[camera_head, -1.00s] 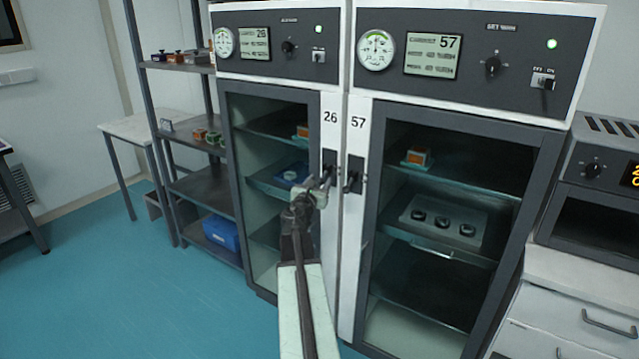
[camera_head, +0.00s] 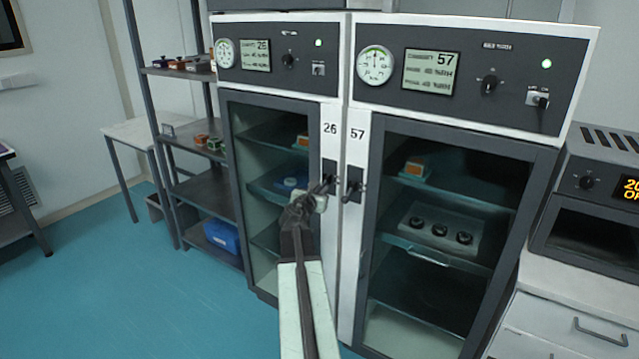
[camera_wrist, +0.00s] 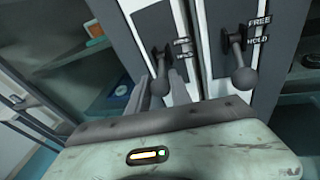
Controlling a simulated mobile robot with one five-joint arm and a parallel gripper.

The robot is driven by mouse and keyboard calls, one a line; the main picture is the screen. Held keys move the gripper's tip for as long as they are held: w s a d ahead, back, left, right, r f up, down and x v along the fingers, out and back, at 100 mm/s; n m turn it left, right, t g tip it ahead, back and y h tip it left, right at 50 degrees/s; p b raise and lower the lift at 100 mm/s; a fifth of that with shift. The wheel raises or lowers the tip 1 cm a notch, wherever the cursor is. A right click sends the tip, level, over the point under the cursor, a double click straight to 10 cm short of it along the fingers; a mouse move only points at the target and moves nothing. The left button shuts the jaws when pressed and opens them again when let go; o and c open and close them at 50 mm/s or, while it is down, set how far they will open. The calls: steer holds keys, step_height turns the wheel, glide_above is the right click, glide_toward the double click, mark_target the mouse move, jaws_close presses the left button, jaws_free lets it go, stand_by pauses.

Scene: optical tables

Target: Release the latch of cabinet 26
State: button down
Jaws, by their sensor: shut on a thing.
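Cabinet 26 (camera_head: 330,250) is the narrower-looking one on the left, with its glass door closed. Its latch (camera_wrist: 161,53) is a dark lever with a round knob on a dark plate, and it hangs roughly downward in the wrist view. My gripper (camera_wrist: 162,90) has its two fingers on either side of the lever near the knob, closed on it. In the head view my gripper (camera_head: 326,188) reaches the latch plate below the number 26, and it hides most of the lever.
Cabinet 57 (camera_head: 357,240) stands directly to the right, its similar latch (camera_wrist: 238,65) close beside my gripper. FREE and HOLD labels show by the latches. An open shelf rack (camera_head: 205,187) is at left, and white drawers (camera_head: 550,325) at right. Floor at left is clear.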

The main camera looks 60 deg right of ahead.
step_height(320, 180, up, 3)
steer(key=y+p, duration=0.1)
steer(key=p, duration=0.3)
steer(key=shift+f+y, duration=0.2)
steer(key=shift+y, duration=0.2)
steer(key=r+y+p, duration=0.1)
steer(key=y+p, duration=0.1)
steer(key=p, duration=0.4)
steer(key=shift+m+g, duration=0.3)
steer(key=shift+m, duration=0.1)
steer(key=y+p, duration=0.1)
steer(key=p, duration=0.2)
steer(key=r+y+p, duration=0.1)
steer(key=y+p, duration=0.1)
steer(key=p, duration=0.1)
steer(key=shift+d+m+y, duration=0.15)
steer(key=shift+m+y, duration=0.15)
steer(key=y+p, duration=0.2)
steer(key=shift+d+r+p, duration=0.1)
steer(key=shift+d+p, duration=0.05)
steer(key=shift+p, duration=0.15)
steer(key=c, duration=1.2)
jaws_free()
